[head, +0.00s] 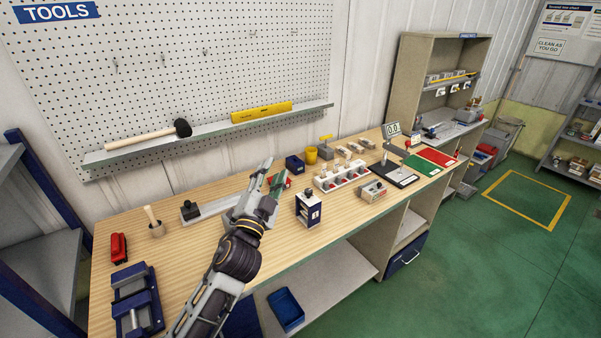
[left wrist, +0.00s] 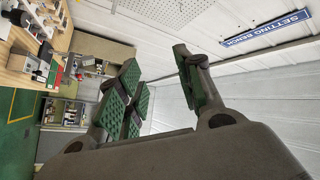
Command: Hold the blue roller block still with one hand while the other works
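A small upright block (head: 309,208) with dark blue sides and a pale front stands near the bench's front edge, right of my left gripper. A small dark blue block (head: 294,164) lies farther back. I cannot tell for sure which is the blue roller block. My left gripper (head: 272,183) is above the bench, apart from the upright block. In the left wrist view its green-padded fingers (left wrist: 158,82) are spread with nothing between them. No blue block shows in that view. My right gripper is in neither view.
A blue vise-like fixture (head: 135,300) and a red object (head: 119,248) lie at the bench's left end. A white rack (head: 341,177), a yellow cup (head: 311,155) and a red mat (head: 437,157) are to the right. My left arm crosses the bench's front edge.

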